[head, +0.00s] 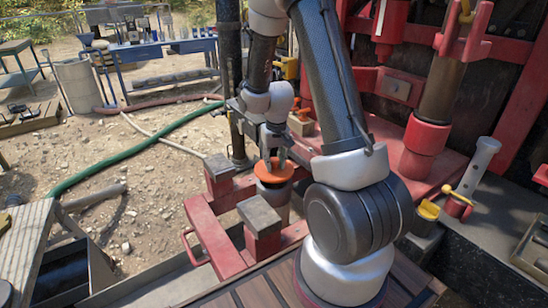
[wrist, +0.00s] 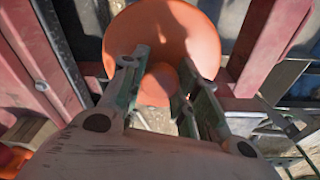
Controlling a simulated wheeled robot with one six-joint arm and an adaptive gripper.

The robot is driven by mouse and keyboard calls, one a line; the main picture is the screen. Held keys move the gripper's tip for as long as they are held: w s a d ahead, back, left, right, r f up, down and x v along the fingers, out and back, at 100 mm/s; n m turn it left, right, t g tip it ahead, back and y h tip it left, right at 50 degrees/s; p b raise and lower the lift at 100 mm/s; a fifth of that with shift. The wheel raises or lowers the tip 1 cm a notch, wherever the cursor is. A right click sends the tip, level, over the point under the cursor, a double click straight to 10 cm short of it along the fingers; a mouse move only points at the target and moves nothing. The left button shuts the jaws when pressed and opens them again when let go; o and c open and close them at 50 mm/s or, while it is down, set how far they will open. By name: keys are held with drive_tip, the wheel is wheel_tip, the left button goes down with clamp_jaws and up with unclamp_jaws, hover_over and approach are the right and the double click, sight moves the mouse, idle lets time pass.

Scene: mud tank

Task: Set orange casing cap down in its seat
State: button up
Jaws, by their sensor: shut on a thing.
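The orange casing cap (head: 273,170) is a round disc held below my gripper (head: 273,154) in the head view. In the wrist view the cap (wrist: 165,35) fills the top middle, with its round knob between the two fingers of my gripper (wrist: 162,78). The fingers are shut on that knob. A short grey-brown pipe (head: 275,194) stands directly under the cap in the head view. The cap looks about level and over the pipe's top; I cannot tell whether they touch. The cap hides the pipe's mouth.
A red steel frame (head: 213,232) with grey-topped blocks (head: 260,217) surrounds the pipe closely. Red rig columns (head: 425,135) stand at right. A green hose (head: 135,152) and stony ground lie at left. A blue tool bench (head: 165,48) stands behind.

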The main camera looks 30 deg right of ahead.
sight(274, 171)
drive_tip(key=shift+f, duration=1.65)
drive_tip(key=shift+f, duration=0.6)
drive_tip(key=o, duration=1.2)
drive_tip(key=r, duration=0.4)
drive_tip(key=s+r, duration=0.1)
drive_tip(key=r, duration=0.7)
drive_tip(key=shift+s+a, duration=0.15)
drive_tip(key=shift+s, duration=0.05)
